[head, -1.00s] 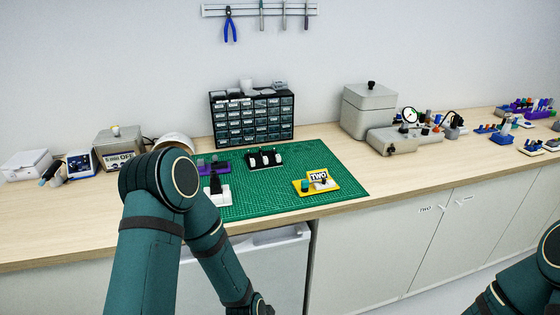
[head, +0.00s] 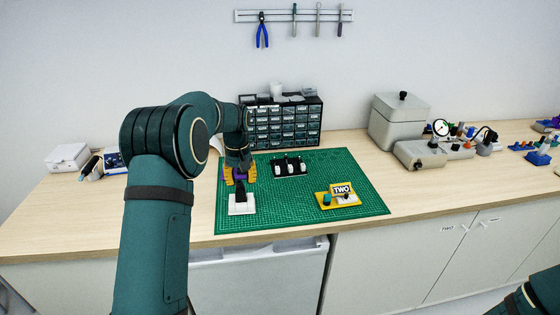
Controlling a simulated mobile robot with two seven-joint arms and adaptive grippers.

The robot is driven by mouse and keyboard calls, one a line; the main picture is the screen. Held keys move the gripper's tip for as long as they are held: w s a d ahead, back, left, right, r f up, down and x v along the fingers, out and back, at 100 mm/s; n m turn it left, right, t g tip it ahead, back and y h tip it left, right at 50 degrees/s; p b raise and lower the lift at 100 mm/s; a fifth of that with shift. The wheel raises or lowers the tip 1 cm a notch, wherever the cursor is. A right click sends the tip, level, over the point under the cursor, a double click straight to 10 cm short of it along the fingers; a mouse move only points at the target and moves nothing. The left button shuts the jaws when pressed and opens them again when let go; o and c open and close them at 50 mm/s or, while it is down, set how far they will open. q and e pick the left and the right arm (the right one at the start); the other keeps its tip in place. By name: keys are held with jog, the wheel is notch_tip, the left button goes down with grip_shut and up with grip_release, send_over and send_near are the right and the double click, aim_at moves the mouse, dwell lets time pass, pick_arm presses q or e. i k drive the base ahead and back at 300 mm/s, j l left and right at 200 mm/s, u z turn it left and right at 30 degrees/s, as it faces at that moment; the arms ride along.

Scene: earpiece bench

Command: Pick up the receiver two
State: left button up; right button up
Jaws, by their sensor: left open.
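A yellow tray (head: 325,205) with a "TWO" sign (head: 342,188) sits at the right of the green mat (head: 300,212). It holds a small teal piece (head: 327,198) and a small pale and dark piece (head: 347,196); I cannot tell which is the receiver. A black holder (head: 290,171) with several small white pieces stands behind, left of the tray. A purple item shows between the fingers, partly hidden. My right gripper is out of view.
A black drawer cabinet (head: 284,124) stands behind the mat. Grey boxes and a dial gauge (head: 441,127) are to the right. White and dark devices stand at the left, partly behind my arm. The front middle of the mat is clear.

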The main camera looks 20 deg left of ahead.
aim_at(278, 167)
jog(key=i, duration=0.85)
